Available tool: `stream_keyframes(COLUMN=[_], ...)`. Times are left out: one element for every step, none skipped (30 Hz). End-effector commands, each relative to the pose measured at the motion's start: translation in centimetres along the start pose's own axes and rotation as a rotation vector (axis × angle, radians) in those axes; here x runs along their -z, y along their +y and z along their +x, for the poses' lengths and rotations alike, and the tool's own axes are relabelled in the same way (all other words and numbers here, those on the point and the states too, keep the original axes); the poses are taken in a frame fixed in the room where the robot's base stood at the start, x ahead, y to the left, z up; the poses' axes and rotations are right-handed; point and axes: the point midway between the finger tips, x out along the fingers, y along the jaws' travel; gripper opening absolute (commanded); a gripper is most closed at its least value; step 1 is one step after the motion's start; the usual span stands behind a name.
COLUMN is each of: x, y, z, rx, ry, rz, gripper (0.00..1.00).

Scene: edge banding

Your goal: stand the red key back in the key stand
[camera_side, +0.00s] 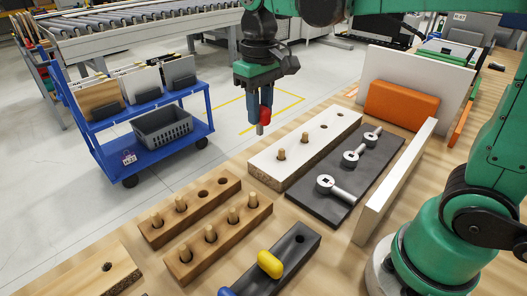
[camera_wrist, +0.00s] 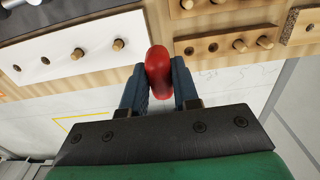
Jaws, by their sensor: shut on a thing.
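My gripper (camera_side: 259,106) is shut on the red key (camera_side: 265,115) and holds it in the air, its grey shaft pointing down, beyond the far edge of the bench. In the wrist view the red key (camera_wrist: 158,70) sits between the two fingers of my gripper (camera_wrist: 160,85). The key stand, a dark grey block (camera_side: 306,233), lies at the bottom of the side view. It shows one empty hole towards its far end. A yellow key (camera_side: 270,264) stands in its middle and a blue key (camera_side: 226,292) shows at the near end, partly cut off. I cannot make out the stand in the wrist view.
Two wooden peg blocks (camera_side: 205,188) (camera_side: 228,227) stand left of the key stand. An upright white panel (camera_side: 397,180) and an orange block (camera_side: 402,103) stand to the right.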

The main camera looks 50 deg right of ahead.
Motion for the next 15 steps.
stream_keyframes(x=[-1.2, -2.0, -3.2, -4.1, -5.1, -6.3, -7.2, -8.0, -9.1, -9.8, -10.5, -11.3, -11.9, -12.3, -12.9], y=[-0.8, -1.3, -1.9, -2.4, -2.8, -3.3, -3.6, -3.9, -4.2, -4.4, -4.5, -4.7, -4.8, -4.9, -5.0], z=[0.2, 0.4, 0.7, 0.9, 1.2, 1.7, 2.0, 2.4, 2.9, 3.3, 3.7, 4.1, 4.5, 4.8, 5.1], rx=[0.0, 0.0, 0.0, 0.0, 0.0, 0.0, 0.0, 0.0, 0.0, -0.001, -0.001, -0.001, -0.001, -0.001, -0.001], ry=[0.0, 0.0, 0.0, 0.0, 0.0, 0.0, 0.0, 0.0, 0.0, 0.0, 0.0, 0.001, 0.001, 0.001, 0.001], rz=[-0.007, -0.008, -0.008, -0.008, -0.009, -0.008, -0.008, -0.008, -0.007, -0.007, -0.007, -0.005, -0.005, -0.004, -0.004], gripper=[0.0, 0.0, 0.0, 0.0, 0.0, 0.0, 0.0, 0.0, 0.0, 0.0, 0.0, 0.0, 0.0, 0.0, 0.0])
